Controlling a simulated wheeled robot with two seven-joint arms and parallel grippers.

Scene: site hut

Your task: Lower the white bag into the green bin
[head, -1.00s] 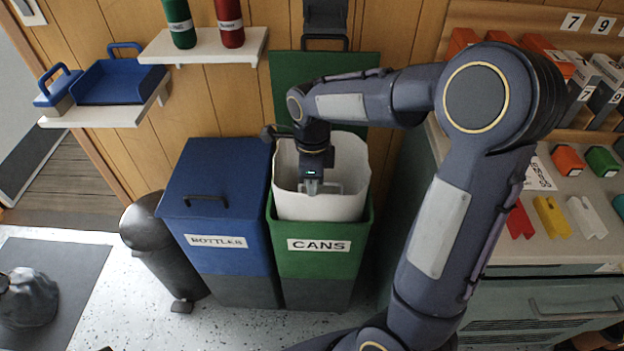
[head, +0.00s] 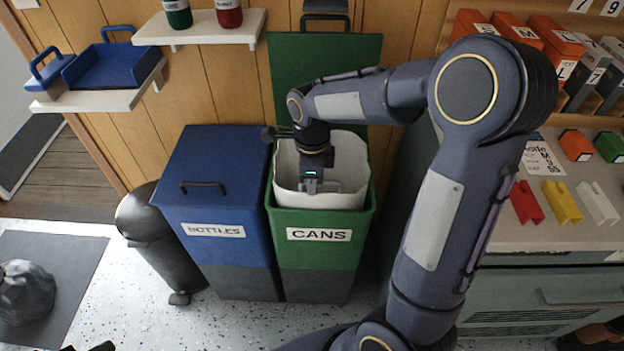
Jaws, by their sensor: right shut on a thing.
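The white bag (head: 345,200) is partly inside the green bin (head: 318,255) marked CANS, with its upper part standing above the rim. The bin's green lid (head: 283,90) is open, upright against the wall behind. My right gripper (head: 311,186) is at the bag's mouth, pointing down, shut on the bag; the exact grip point is small and hard to see. The bag's lower part is hidden by the bin's front wall. My left gripper is not clearly in view; only small dark parts show at the bottom left edge.
A blue bin (head: 216,215) marked BOTTLES, its lid closed, stands directly left of the green bin. A dark pedal bin (head: 160,240) is farther left. A counter (head: 560,235) with coloured pieces is at the right. Shelves (head: 200,30) hang above.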

